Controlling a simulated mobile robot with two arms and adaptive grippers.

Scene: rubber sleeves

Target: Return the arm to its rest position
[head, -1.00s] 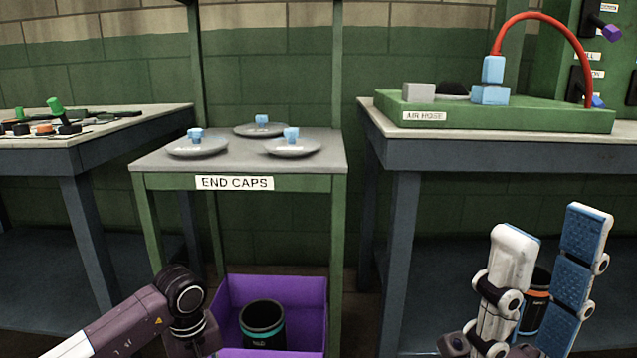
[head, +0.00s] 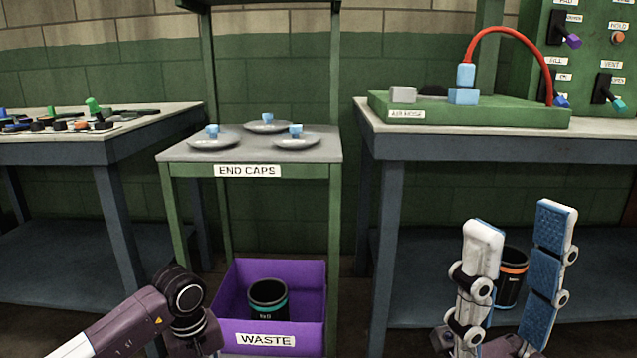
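My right gripper (head: 515,225) is at the lower right of the head view, pointing up. Its two white fingers with blue pads stand well apart, and nothing is held between the pads. A black cylinder with an orange band (head: 511,280) shows through the gap, seemingly beyond the fingers and partly hidden by the left one. My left arm (head: 130,325) comes in from the lower left. Its wrist joint shows, but its gripper is outside the picture.
A small END CAPS table (head: 328,145) holds three plates with blue caps. Beneath it, a purple WASTE bin (head: 307,335) holds a black, teal-banded cylinder (head: 268,298). The right bench (head: 390,135) bears a green air hose base (head: 545,117). The left bench (head: 150,122) holds small parts.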

